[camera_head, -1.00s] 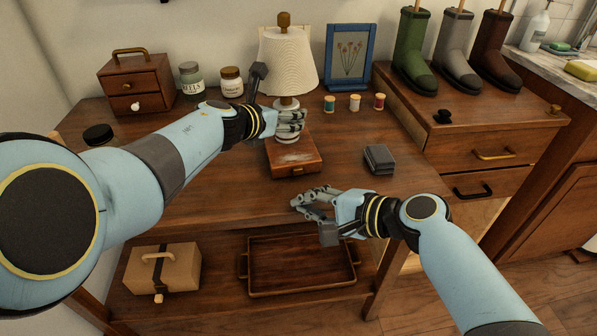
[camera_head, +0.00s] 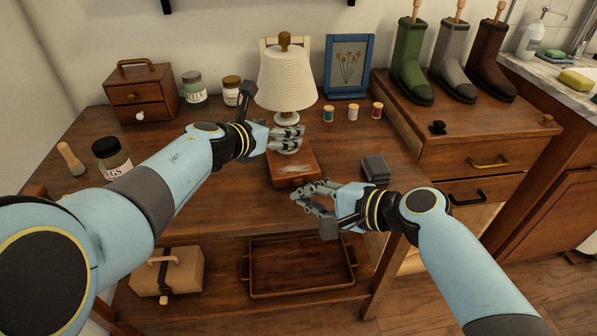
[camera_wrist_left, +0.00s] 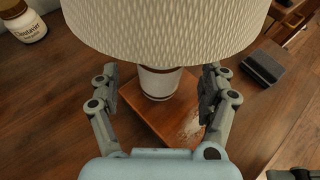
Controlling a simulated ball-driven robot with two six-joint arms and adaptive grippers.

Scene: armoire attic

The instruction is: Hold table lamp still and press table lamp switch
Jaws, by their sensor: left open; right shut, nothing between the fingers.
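The table lamp (camera_head: 286,82) stands upright on the desk, with a cream shade, a white stem and a square wooden base (camera_head: 291,172). My left gripper (camera_head: 289,139) is open at the lamp's stem, below the shade. In the left wrist view its fingers (camera_wrist_left: 160,92) stand on either side of the white stem (camera_wrist_left: 159,82), with gaps to both. My right gripper (camera_head: 306,197) is shut and empty, in front of the lamp base at its near right. I cannot make out the lamp switch; the near part of the base is close to the right fingers.
A dark grey box (camera_head: 375,169) lies right of the lamp base. Several thread spools (camera_head: 353,113) and a blue picture frame (camera_head: 349,68) stand behind it. Jars (camera_head: 194,89) and a small drawer chest (camera_head: 142,91) are at the back left. A wooden tray (camera_head: 300,292) sits on the shelf below.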

